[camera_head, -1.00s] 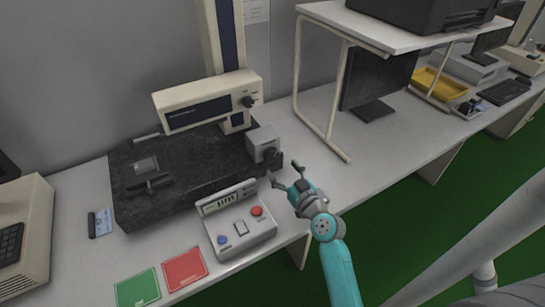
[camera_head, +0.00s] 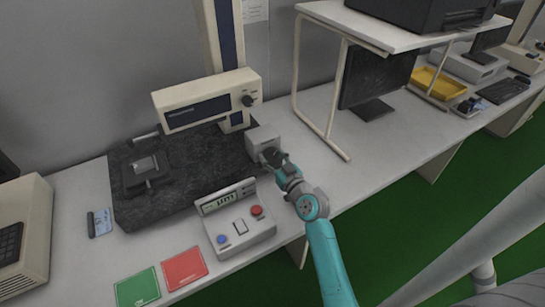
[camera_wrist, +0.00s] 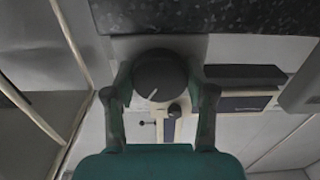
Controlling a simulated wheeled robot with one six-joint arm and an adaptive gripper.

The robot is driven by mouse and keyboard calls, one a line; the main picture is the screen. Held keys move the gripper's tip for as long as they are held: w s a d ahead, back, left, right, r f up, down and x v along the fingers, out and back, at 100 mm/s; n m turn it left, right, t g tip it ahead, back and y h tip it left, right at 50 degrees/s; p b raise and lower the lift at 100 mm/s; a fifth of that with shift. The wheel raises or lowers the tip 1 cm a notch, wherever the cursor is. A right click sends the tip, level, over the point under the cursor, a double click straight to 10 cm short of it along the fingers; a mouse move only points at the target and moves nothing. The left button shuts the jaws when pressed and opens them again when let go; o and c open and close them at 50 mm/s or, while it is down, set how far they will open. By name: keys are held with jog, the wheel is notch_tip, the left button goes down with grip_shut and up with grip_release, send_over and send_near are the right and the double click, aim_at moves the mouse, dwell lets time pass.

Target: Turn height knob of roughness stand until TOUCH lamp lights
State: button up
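The roughness stand has a dark granite base (camera_head: 190,190), a column and a cream drive unit (camera_head: 200,100) with a black knob (camera_head: 248,101). A grey block (camera_head: 259,139) sits at the base's right end. My gripper (camera_head: 272,157) is at that block's front in the head view and hides its knob. In the wrist view a round black knob (camera_wrist: 160,75) with a white pointer line sits between my gripper's (camera_wrist: 160,82) spread fingers, one on each side. Contact with the knob is not clear. I cannot make out a lit TOUCH lamp.
A control box (camera_head: 238,225) with a display, a blue and a red button stands in front of the base. Green (camera_head: 138,289) and red (camera_head: 184,268) cards lie at the bench's front. A shelf frame (camera_head: 330,130) stands to the right; the bench (camera_head: 395,150) beneath is mostly clear.

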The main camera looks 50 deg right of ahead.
jog(key=shift+c, duration=1.3)
jog(key=m, duration=0.4)
jog(key=shift+m, duration=0.4)
jog(key=m, duration=0.4)
jog(key=shift+m, duration=0.3)
jog(key=m, duration=1)
jog(key=shift+m, duration=0.3)
